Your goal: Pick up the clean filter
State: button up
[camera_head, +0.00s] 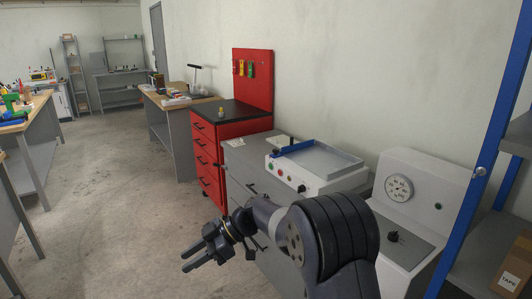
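I cannot make out a clean filter for certain in the head view. A small yellowish object (221,113) stands on the black top of the red drawer cabinet (208,155), too small to tell what it is. My gripper (185,261) is in the lower middle of the view, in front of the grey cabinet and above the floor. Its two fingers point left with a gap between them, and nothing shows between them. My arm hides part of the grey cabinet and of the machine at the right.
A white machine with a tray and buttons (318,168) stands on the grey cabinet (243,157). A grey-white machine with a dial (400,188) is right of it. A blue-post shelf (478,150) stands far right. Workbenches (36,130) line the left. The floor between (110,215) is clear.

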aim_at(281, 141)
jog(key=i+j, duration=0.3)
jog(key=i, duration=0.2)
jog(key=i+j, duration=0.3)
jog(key=i, duration=0.25)
jog(key=i+j, duration=0.25)
jog(key=i, duration=0.25)
jog(key=i+j, duration=0.3)
jog(key=i, duration=0.2)
jog(key=i+j, duration=0.3)
jog(key=i, duration=0.2)
jog(key=i+j, duration=0.3)
jog(key=i, duration=0.25)
jog(key=i+j+z, duration=0.1)
jog(key=z, duration=0.35)
jog(key=i+j+z, duration=0.25)
jog(key=z, duration=0.15)
jog(key=i+j+z, duration=0.15)
jog(key=z, duration=1.55)
jog(key=k+j, duration=0.05)
